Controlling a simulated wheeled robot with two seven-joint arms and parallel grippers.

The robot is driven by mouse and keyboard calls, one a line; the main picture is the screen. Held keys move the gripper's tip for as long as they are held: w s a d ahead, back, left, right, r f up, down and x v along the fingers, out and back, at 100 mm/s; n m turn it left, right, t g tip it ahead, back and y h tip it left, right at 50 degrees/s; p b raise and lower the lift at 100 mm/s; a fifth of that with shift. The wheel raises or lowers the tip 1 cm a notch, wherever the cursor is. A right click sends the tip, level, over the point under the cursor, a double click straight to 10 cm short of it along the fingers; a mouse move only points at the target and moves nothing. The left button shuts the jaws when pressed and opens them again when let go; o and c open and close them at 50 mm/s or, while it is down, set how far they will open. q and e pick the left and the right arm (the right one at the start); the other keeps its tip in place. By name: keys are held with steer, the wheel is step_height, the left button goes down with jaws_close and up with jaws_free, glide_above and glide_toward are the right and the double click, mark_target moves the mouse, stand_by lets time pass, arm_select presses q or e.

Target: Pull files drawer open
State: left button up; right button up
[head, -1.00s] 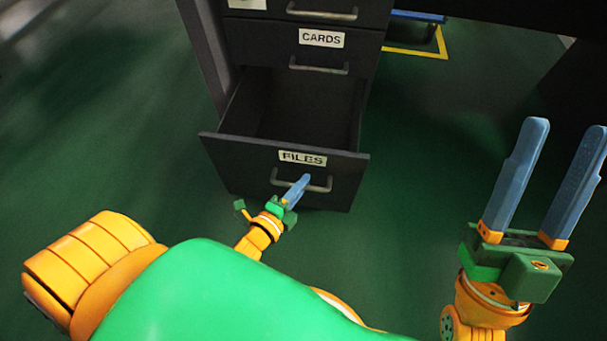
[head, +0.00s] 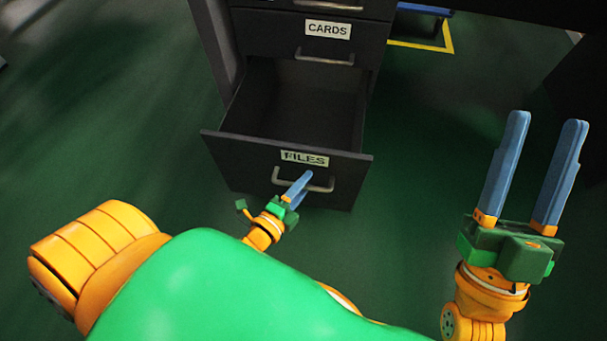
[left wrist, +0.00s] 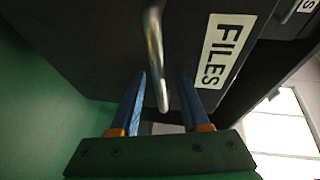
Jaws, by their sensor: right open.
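The files drawer (head: 226,147) is the low dark drawer with a white FILES label (head: 304,158). It stands well out of the cabinet, its inside empty where I can see it. My left gripper (head: 303,179) is at the drawer's metal handle (head: 322,189). In the left wrist view the handle (left wrist: 155,45) runs between the two blue fingers of my left gripper (left wrist: 161,76), one on each side. The exact contact is hard to see, but drawer and gripper move together. My right gripper (head: 547,118) is open and empty, off to the right.
The closed cards drawer (head: 284,38) is above, with its own handle (head: 325,57). A yellow floor line (head: 449,38) and a blue object (head: 424,10) lie behind at the right. The green floor (head: 120,130) is clear left of the cabinet.

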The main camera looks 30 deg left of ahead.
arm_select(q)
steer(key=shift+s, duration=0.15)
steer(key=p+v, duration=0.2)
steer(key=v, duration=0.4)
steer(key=shift+s, duration=0.4)
arm_select(e)
steer(key=w+f+g+h, duration=0.2)
steer(key=w+f+g, duration=0.1)
steer(key=f, duration=0.3)
steer(key=w+f+m+g+h, duration=0.1)
steer(key=w+f+g, duration=0.2)
steer(key=f, duration=0.3)
steer(key=shift+d+f+g+h, duration=0.15)
steer(key=shift+d+g+h, duration=0.2)
steer(key=shift+g, duration=0.45)
arm_select(q)
steer(key=shift+a, duration=0.1)
arm_select(e)
steer(key=shift+a, duration=0.15)
